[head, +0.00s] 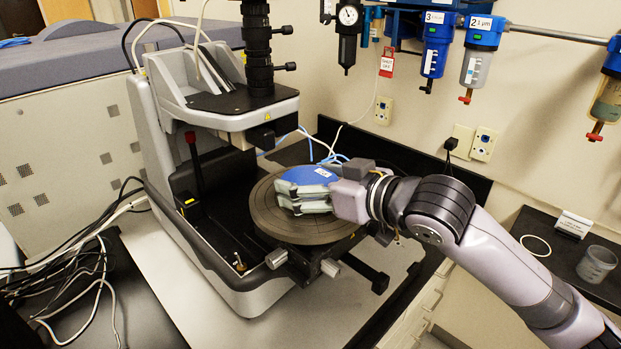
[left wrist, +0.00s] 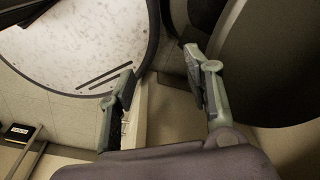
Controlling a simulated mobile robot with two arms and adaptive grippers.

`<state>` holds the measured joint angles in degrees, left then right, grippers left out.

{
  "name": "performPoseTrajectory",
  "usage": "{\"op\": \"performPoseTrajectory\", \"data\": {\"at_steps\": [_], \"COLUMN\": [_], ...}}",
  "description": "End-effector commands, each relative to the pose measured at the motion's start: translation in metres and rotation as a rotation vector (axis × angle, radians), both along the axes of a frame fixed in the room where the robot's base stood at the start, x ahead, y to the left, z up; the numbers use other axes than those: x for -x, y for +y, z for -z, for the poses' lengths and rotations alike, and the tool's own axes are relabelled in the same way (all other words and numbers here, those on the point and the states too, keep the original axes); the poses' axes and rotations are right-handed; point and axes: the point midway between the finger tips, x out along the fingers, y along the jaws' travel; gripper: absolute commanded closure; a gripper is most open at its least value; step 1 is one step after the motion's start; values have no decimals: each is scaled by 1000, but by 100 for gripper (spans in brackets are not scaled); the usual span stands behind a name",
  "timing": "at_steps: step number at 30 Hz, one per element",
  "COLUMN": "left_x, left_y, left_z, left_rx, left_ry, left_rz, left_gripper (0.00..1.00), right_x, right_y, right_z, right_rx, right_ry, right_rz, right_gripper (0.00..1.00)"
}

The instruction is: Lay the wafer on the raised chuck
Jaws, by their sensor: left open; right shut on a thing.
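The wafer (head: 309,174) is a blue disc with a small white label, seen in the head view over the round dark grey chuck (head: 308,229) of the profiler. My right gripper (head: 298,199) comes in from the right and is shut on the wafer; its fingers hide the near part of the disc. I cannot tell whether the wafer touches the chuck surface or is slightly above it. My left gripper (left wrist: 165,95) shows only in the left wrist view, open and empty, with its fingers wide apart.
The profiler's head and black optical column (head: 258,50) stand just left of and above the chuck. Loose cables (head: 75,285) lie at the lower left. A side table at the right holds a clear cup (head: 596,264) and a white ring (head: 536,246). Filters (head: 478,60) hang on the wall.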

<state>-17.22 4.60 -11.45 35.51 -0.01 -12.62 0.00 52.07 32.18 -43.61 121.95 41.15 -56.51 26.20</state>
Motion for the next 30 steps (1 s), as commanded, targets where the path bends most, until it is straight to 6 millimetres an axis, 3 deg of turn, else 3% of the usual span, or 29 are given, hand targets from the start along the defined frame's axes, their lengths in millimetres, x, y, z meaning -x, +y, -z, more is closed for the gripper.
{"op": "performPoseTrajectory", "data": {"at_steps": [11, 30], "left_x": [-1, -1], "left_y": [0, 0], "left_z": [0, -1], "left_rx": [0, 0], "left_ry": [-1, -2], "left_rz": [1, 1], "left_gripper": [53, 53], "right_x": [0, 1], "right_y": [0, -1], "right_z": [0, -1], "right_rx": [0, 0], "right_ry": [0, 0], "right_rz": [0, 0], "right_gripper": [0, 3]}}
